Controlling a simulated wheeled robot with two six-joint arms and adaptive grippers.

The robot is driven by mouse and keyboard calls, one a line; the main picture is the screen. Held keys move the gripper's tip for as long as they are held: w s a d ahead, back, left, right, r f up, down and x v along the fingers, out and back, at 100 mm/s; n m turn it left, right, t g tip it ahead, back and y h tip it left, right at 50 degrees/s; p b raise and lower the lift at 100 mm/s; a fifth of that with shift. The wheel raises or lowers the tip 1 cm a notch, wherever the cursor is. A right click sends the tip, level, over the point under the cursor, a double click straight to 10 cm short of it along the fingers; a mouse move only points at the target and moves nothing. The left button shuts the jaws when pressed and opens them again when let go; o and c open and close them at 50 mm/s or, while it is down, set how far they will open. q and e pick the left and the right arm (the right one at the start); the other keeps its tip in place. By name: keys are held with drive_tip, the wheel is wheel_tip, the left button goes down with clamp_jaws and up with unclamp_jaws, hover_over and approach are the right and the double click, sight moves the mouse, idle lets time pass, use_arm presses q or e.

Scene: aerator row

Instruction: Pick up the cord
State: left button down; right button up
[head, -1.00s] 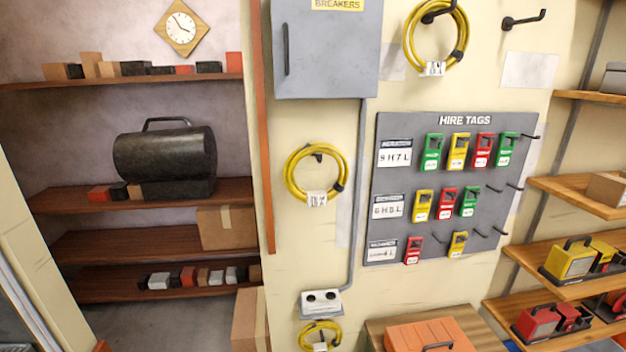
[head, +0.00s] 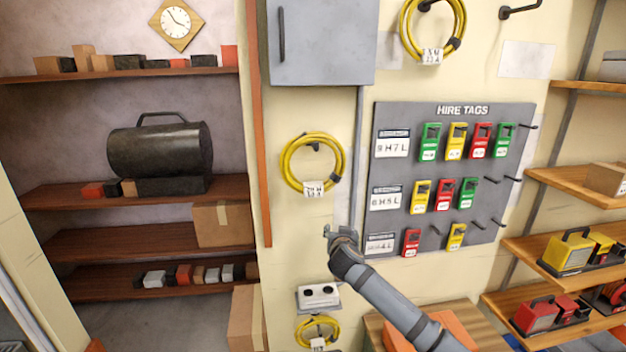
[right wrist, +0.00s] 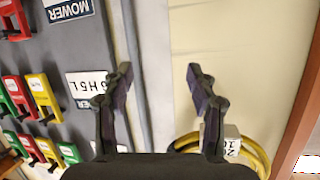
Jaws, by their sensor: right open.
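A coiled yellow cord (head: 289,166) with a white label hangs on a wall hook at the middle of the head view. Another coiled yellow cord (head: 405,30) hangs higher up to the right, and a third (head: 303,331) hangs low under the socket box. My right gripper (head: 327,231) is in front of the wall, below and a little right of the middle cord, apart from it. In the right wrist view my right gripper (right wrist: 159,82) is open with nothing between its fingers; a yellow cord (right wrist: 262,152) with its label shows behind the right finger, partly hidden. My left gripper is not in view.
A grey hire tags board (head: 400,222) with pegs and coloured tags is right of my right gripper. A conduit (head: 359,150) runs down from the breaker box (head: 322,45) to the socket box (head: 319,296). An orange case (head: 452,328) stands below; shelves flank both sides.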

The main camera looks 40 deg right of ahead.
sight(338, 172)
drive_tip(key=s+a+r+m+t+h, duration=0.1)
drive_tip(key=s+a+r+m, duration=0.1)
drive_tip(key=r, duration=0.6)
drive_tip(key=s+a+r+m+t+h, duration=0.1)
drive_tip(key=a+r, duration=0.1)
drive_tip(key=r, duration=0.7)
drive_tip(key=p+x, duration=0.2)
drive_tip(key=x, duration=0.3)
drive_tip(key=shift+w+d, duration=0.2)
drive_tip(key=shift+d, duration=0.15)
drive_tip(key=w+p, duration=0.1)
drive_tip(key=w+d+p, duration=0.1)
drive_tip(key=shift+w+d+r+p, duration=0.1)
drive_tip(key=shift+d+r+p, duration=0.05)
drive_tip(key=shift+r+p, duration=0.25)
drive_tip(key=shift+f+p+x, duration=0.25)
drive_tip(key=shift+p+x, duration=0.05)
drive_tip(key=shift+x, duration=0.9)
drive_tip(key=shift+w+f, duration=0.15)
drive_tip(key=shift+c, duration=1.1)
clamp_jaws()
